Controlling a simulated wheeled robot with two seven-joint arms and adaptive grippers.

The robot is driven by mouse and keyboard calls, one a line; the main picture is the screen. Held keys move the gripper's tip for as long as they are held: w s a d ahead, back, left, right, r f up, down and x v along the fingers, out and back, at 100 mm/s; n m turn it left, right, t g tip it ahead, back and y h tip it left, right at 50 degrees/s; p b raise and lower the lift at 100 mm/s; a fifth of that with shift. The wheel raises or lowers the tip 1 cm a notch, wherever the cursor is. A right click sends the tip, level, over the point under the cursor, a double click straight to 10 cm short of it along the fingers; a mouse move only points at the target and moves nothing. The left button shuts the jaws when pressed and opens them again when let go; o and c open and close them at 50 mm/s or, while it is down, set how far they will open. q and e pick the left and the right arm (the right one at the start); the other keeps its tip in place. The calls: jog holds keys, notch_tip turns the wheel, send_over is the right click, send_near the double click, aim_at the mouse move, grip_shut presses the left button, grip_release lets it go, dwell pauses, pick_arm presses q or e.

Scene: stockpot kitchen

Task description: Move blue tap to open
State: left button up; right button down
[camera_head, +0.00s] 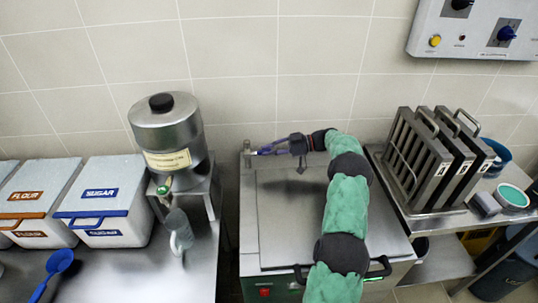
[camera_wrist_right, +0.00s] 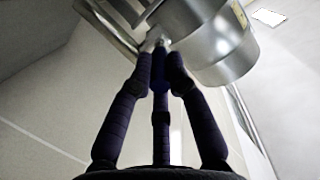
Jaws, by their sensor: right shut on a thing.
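My right arm comes up from the bottom over the steel unit (camera_head: 285,225) and bends left at the back. My right gripper (camera_head: 258,152) is at the back left corner of this unit, beside a short metal post (camera_head: 247,159). In the right wrist view its dark fingers (camera_wrist_right: 161,75) come together around a small blue part (camera_wrist_right: 160,86), which looks like the blue tap, beneath a metal stem (camera_wrist_right: 155,39). The fingers hide most of it, so I cannot tell its turn angle. My left gripper is not in view.
Flour and sugar bins (camera_head: 105,190) stand farther left. A slotted metal rack (camera_head: 415,165) stands right. The tiled wall (camera_head: 320,60) is close behind.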

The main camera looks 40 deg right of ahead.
jog(key=shift+f, duration=0.25)
dwell(0.3)
jog(key=c, duration=1.2)
grip_release()
jog(key=shift+r, duration=0.1)
jog(key=v, duration=1.2)
